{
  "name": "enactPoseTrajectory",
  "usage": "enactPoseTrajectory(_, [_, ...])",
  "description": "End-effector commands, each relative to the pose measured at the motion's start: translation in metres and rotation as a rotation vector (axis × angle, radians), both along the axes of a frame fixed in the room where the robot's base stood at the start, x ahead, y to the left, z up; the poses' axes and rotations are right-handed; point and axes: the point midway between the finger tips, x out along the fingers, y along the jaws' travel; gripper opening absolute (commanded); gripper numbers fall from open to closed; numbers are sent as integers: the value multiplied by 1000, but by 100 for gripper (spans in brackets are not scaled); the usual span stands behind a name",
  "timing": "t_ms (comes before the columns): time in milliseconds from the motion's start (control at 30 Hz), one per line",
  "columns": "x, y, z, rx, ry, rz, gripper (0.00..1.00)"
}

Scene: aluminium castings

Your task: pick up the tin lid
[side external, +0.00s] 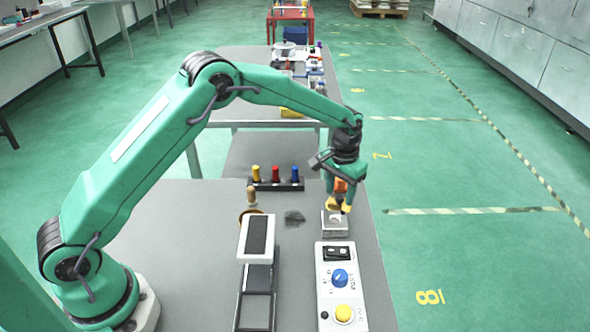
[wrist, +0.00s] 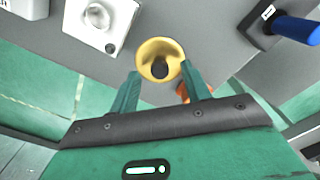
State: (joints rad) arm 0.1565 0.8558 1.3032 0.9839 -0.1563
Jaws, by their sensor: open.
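A yellow round piece with a dark centre (wrist: 160,60), which I take to be the tin lid, shows in the wrist view just beyond my fingertips. In the side view a yellow piece (side external: 333,203) shows below my gripper, behind a small white box. My gripper (wrist: 163,78) is open, its two green fingers on either side of the piece's near edge. In the side view my gripper (side external: 340,196) points down near the table's right edge. I cannot tell whether the fingers touch the piece.
The white box (side external: 335,229) stands close by, in front of the yellow piece. A control box (side external: 333,289) with blue and yellow knobs is nearer. A rack of coloured handles (side external: 276,184) stands behind left. The grey table (side external: 190,230) is clear on its left.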

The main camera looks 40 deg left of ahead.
Motion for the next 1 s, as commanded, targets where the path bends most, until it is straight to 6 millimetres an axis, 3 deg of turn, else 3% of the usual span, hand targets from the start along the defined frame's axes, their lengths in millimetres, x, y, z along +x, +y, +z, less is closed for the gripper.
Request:
enactPoseTrajectory(200, [0,0,-13,0,-1,0,47])
enactPoseTrajectory(667, [0,0,-12,0,-2,0,47])
enactPoseTrajectory(900, [0,0,-12,0,-2,0,2])
enactPoseTrajectory(1000, [0,0,-12,0,-2,0,0])
